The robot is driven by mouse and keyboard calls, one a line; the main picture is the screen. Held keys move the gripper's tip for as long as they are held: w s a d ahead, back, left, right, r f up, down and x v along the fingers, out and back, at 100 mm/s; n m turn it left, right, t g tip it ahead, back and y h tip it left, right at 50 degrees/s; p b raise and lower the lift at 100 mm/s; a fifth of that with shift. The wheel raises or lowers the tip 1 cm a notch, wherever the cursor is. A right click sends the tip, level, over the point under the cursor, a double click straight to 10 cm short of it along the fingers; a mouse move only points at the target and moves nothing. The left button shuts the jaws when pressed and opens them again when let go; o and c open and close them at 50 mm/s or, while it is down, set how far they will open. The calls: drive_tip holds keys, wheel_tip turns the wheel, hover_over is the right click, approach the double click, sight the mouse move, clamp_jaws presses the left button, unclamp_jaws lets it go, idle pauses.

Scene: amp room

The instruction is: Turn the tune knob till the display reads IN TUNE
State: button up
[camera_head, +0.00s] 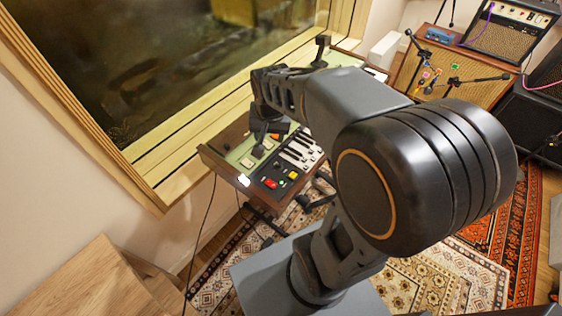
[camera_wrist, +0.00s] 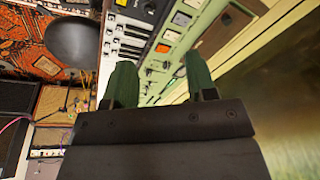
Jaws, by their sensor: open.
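The keyboard instrument (camera_head: 262,172) stands below the window in the head view, with white keys, a pale green panel and coloured buttons. Its panel (camera_wrist: 185,42) also fills the upper middle of the wrist view, with an orange button, pale switches and small dark knobs. I cannot tell which knob is the tune knob. A small bright white patch (camera_head: 244,180) shows at the instrument's near left corner; no display text is readable. My gripper (camera_wrist: 160,78) is open and empty, its two green fingers apart over the instrument. In the head view my arm hides part of the instrument.
A wooden window frame (camera_head: 150,165) runs behind the instrument. Amplifiers (camera_head: 507,30) and a wooden cabinet (camera_head: 440,70) with microphone stands are at the upper right. Patterned rugs (camera_head: 235,255) cover the floor. A wooden box (camera_head: 85,280) is at the lower left.

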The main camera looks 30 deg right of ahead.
sight(279, 164)
drive_tip(key=w+d+f+m+g+b, duration=0.1)
drive_tip(key=w+d+f+m, duration=0.25)
drive_tip(key=f, duration=0.25)
drive_tip(key=w+d+f+m+g+b, duration=0.1)
drive_tip(key=w+d+f+m, duration=0.25)
drive_tip(key=f, duration=1.15)
drive_tip(key=f+p, duration=0.1)
drive_tip(key=f, duration=0.3)
drive_tip(key=shift+w+a+f, duration=0.1)
drive_tip(key=shift+a+f, duration=0.3)
drive_tip(key=c, duration=0.9)
